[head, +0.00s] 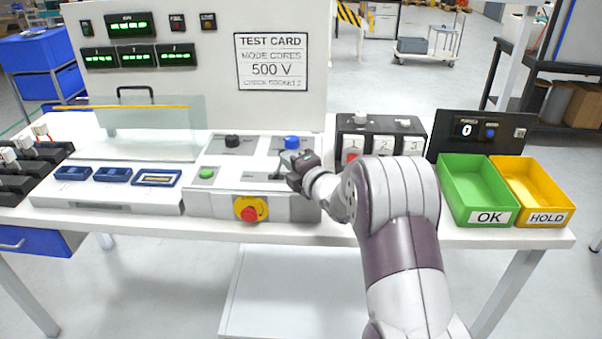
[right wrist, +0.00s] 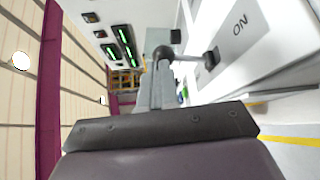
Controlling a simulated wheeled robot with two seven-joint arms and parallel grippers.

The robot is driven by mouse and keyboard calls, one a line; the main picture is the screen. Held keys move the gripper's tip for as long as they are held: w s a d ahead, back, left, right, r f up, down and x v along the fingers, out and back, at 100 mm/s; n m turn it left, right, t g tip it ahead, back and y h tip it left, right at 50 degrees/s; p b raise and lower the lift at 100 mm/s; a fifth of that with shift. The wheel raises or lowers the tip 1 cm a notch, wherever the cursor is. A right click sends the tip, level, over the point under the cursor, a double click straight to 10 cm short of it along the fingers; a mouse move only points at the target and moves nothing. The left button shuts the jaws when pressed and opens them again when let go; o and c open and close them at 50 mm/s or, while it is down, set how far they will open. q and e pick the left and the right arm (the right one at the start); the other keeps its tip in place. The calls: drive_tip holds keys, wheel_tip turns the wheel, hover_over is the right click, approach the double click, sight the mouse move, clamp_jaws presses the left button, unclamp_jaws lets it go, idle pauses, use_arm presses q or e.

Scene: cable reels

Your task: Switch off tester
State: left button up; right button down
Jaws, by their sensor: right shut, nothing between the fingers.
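The tester has a white upright panel (head: 205,100) with lit green displays and a grey control box (head: 225,203) in front. The box carries a black knob (head: 232,141), a blue knob (head: 292,142), a green button (head: 207,174) and a red stop button (head: 249,214) on yellow. My right gripper (head: 292,168) is shut and empty at the box's right side, hiding part of it. In the right wrist view, a lever with a dark ball end (right wrist: 165,53) shows just beyond the fingertips (right wrist: 162,68), by an "ON" label (right wrist: 240,23). I cannot tell whether they touch.
A clear guard (head: 165,118) and blue sockets (head: 112,174) are to the left. A black box with numbered white switches (head: 383,143), a green OK tray (head: 447,192) and a yellow HOLD tray (head: 553,190) are to the right.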

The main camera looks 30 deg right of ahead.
drive_tip(key=shift+w+a+r+n+g, duration=0.2)
drive_tip(key=shift+a+n+g, duration=0.1)
drive_tip(key=shift+a+n, duration=0.1)
drive_tip(key=shift+w+a+r+n+g+b, duration=0.15)
drive_tip(key=shift+w+a+n+g+b, duration=0.2)
drive_tip(key=shift+a+n+g+b, duration=0.2)
drive_tip(key=shift+w+a+n+g+h+b, duration=0.55)
drive_tip(key=shift+a+n+g+h+b, duration=0.1)
drive_tip(key=shift+a+n, duration=0.25)
drive_tip(key=shift+w+a, duration=0.2)
drive_tip(key=shift+r, duration=0.25)
drive_tip(key=shift+w+d+r+p, duration=0.1)
drive_tip(key=shift+d+r+p, duration=0.05)
drive_tip(key=shift+r+p, duration=0.45)
